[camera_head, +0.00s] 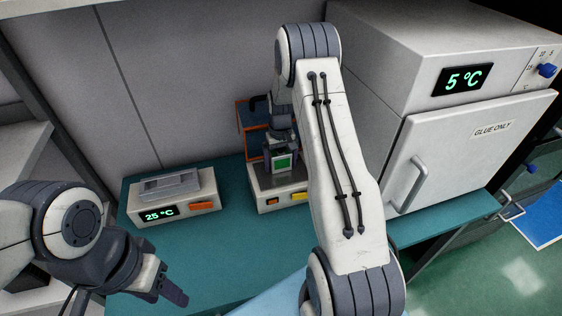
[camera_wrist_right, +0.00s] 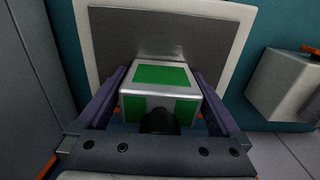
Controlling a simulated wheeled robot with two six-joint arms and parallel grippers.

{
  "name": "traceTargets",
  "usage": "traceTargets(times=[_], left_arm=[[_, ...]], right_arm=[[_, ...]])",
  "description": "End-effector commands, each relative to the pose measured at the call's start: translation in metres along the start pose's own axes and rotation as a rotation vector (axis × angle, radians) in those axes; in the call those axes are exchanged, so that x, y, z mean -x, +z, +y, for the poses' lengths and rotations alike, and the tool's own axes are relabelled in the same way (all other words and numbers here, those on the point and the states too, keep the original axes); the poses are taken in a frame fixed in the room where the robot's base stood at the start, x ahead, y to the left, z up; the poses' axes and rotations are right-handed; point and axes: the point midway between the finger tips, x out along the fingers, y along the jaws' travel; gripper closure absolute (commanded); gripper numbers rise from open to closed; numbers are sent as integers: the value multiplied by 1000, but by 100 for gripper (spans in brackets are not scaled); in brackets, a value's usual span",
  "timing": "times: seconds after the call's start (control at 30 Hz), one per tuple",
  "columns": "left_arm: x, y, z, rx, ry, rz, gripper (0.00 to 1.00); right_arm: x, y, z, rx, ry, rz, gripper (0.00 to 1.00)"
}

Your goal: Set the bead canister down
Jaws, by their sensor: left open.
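The bead canister (camera_wrist_right: 161,88), a silvery box with green panels, sits between the purple-grey fingers of my right gripper (camera_wrist_right: 160,100) in the right wrist view. Both fingers lie against its sides. In the head view its green face (camera_head: 281,162) shows over the scale-like device (camera_head: 276,205) with orange and yellow buttons. The device's grey plate (camera_wrist_right: 220,40) spreads under the canister in the wrist view; I cannot tell whether they touch. My right gripper (camera_head: 280,145) is partly hidden by dark wrist parts. My left gripper (camera_head: 172,292) is open and empty at the lower left.
A white device (camera_head: 180,208) reading 25 °C stands left on the teal bench (camera_head: 210,262). An orange-edged rack (camera_head: 254,120) stands behind the canister. A white cabinet (camera_head: 455,140) reading 5 °C, labelled GLUE ONLY, stands right. Bare bench lies in front of the devices.

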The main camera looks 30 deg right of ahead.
Motion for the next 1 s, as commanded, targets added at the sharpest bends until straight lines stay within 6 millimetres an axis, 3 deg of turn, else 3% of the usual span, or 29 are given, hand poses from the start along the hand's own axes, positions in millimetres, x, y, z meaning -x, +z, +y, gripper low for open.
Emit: traceTargets(times=[0.17,0.27,0.7,1.0], left_arm=[[4,0,0,0,0,0,50],[-4,0,0,0,0,0,50],[-32,2,-2,0,0,0,50],[-35,2,-3,-1,0,0,50]], right_arm=[[6,0,0,0,0,1,0],[13,-1,0,0,0,4,0],[101,-1,0,0,1,5,0],[124,0,0,0,0,0,0]])
